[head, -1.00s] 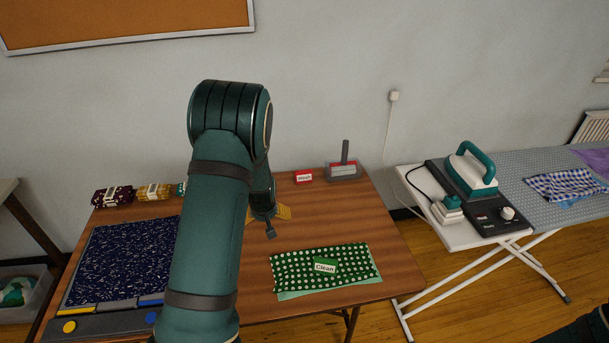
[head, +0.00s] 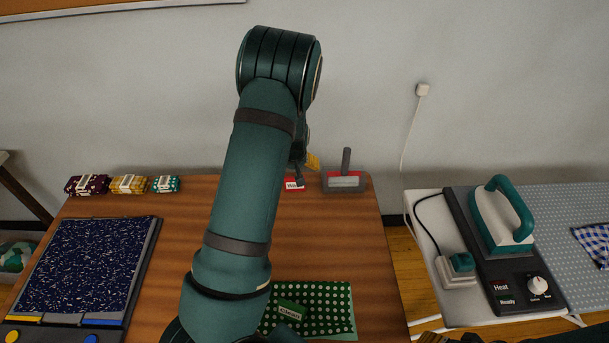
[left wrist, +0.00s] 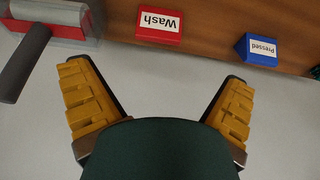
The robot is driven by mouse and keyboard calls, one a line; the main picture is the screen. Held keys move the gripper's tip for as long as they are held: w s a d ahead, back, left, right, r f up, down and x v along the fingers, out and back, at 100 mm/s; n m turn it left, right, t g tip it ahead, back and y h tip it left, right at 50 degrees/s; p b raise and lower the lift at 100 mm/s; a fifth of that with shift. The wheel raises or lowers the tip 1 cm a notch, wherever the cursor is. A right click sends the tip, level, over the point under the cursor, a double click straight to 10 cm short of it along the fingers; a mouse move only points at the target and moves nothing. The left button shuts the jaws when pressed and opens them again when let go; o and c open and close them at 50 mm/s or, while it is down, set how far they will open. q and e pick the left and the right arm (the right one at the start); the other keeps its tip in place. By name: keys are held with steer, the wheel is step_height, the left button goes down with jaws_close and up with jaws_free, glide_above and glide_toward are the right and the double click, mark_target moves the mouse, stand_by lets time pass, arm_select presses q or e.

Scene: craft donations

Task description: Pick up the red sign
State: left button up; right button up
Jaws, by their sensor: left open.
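The red sign (head: 293,184) is a small block with a white "Wash" label at the back edge of the wooden table, partly hidden behind my left gripper in the head view. In the head view the left gripper (head: 307,170) is mostly hidden by my arm.
A lint roller in a grey tray (head: 344,182) stands right beside the red sign. A blue "Pressed" sign (left wrist: 257,49) stands on its other side. Folded fabric bundles (head: 127,185) line the back left. A green dotted cloth with a "Clean" sign (head: 290,310) lies in front.

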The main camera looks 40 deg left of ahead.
arm_select(q)
steer(key=b, duration=0.1)
glide_above(294, 191)
step_height(294, 191, down, 7)
steer(key=shift+f, duration=0.2)
steer(key=shift+w+b+x, duration=0.2)
steer(key=shift+b+x, duration=0.15)
steer(key=shift+x, duration=1.05)
steer(key=shift+w+b+x, duration=0.25)
steer(key=shift+b+x, duration=0.1)
steer(key=shift+x, duration=1.05)
steer(key=shift+r, duration=0.2)
steer(key=c, duration=0.8)
arm_select(e)
steer(key=shift+s+f, duration=0.3)
steer(key=shift+f, duration=0.3)
steer(key=shift+s+f, duration=0.25)
steer(key=shift+f, duration=0.3)
